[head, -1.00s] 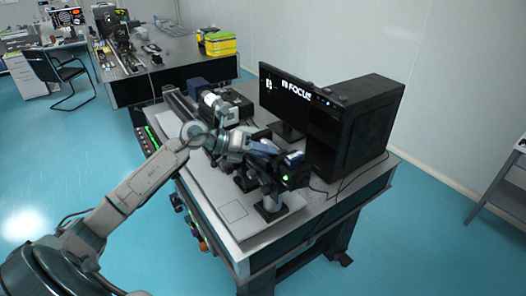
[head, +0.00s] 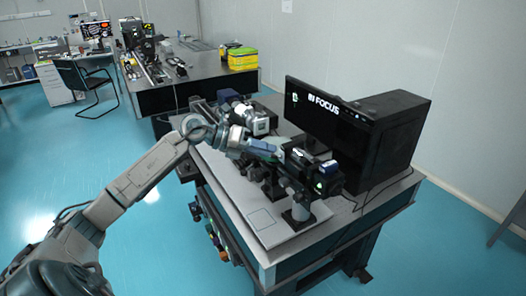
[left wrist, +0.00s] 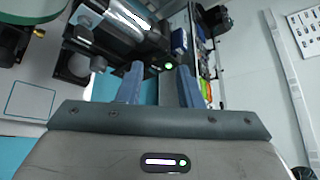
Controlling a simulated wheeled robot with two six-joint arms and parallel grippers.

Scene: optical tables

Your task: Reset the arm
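My left arm (head: 140,180) reaches in from the left over the near optical table (head: 235,205). My left gripper (head: 268,149) is beside the dark optical instrument (head: 318,172) on that table, and whether they touch cannot be told in the head view. In the left wrist view its two blue fingers (left wrist: 158,85) stand apart with nothing between them. The instrument's dark and silver body (left wrist: 110,30), with a green light, is just beyond the fingers there. My right gripper is not in view.
A monitor (head: 325,115) and a black computer case (head: 390,135) stand at the back of the near table. A second table (head: 190,92) with equipment and a yellow box (head: 242,58) is behind. A chair (head: 85,85) stands at the left. The blue floor (head: 70,150) at the left is clear.

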